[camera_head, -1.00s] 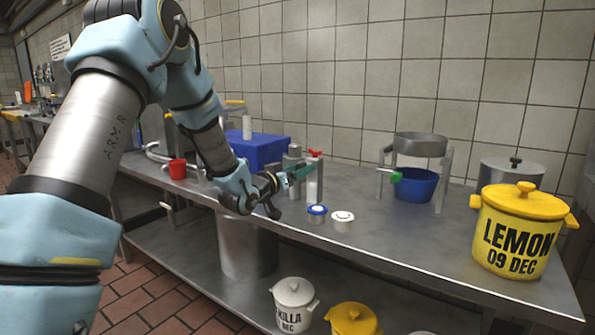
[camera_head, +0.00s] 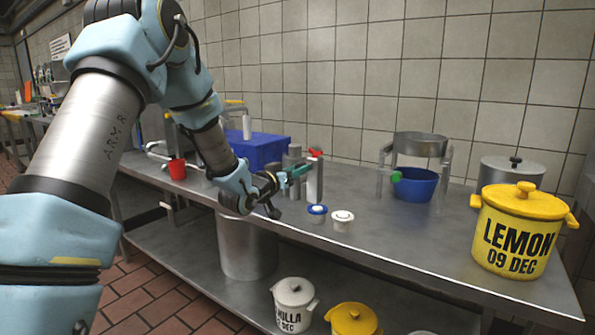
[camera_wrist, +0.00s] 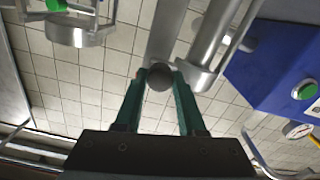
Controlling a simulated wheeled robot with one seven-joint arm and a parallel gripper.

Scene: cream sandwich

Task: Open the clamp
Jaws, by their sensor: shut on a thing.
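The clamp (camera_head: 315,152) shows as a red-topped fitting on an upright metal device in the middle of the table in the head view. Its red part sits tilted beside my fingertips. My gripper (camera_head: 303,170) reaches it from the left with teal fingers. In the wrist view my gripper (camera_wrist: 160,78) is shut with a round dark grey knob (camera_wrist: 159,77) between its fingertips. The knob appears to be part of the clamp. A metal cylinder lies behind it. The rest of the clamp is largely hidden there.
A blue box (camera_head: 262,150) stands behind my gripper, and a red cup (camera_head: 177,169) is to its left. A blue pot (camera_head: 415,190) and yellow LEMON pot (camera_head: 512,235) are to the right.

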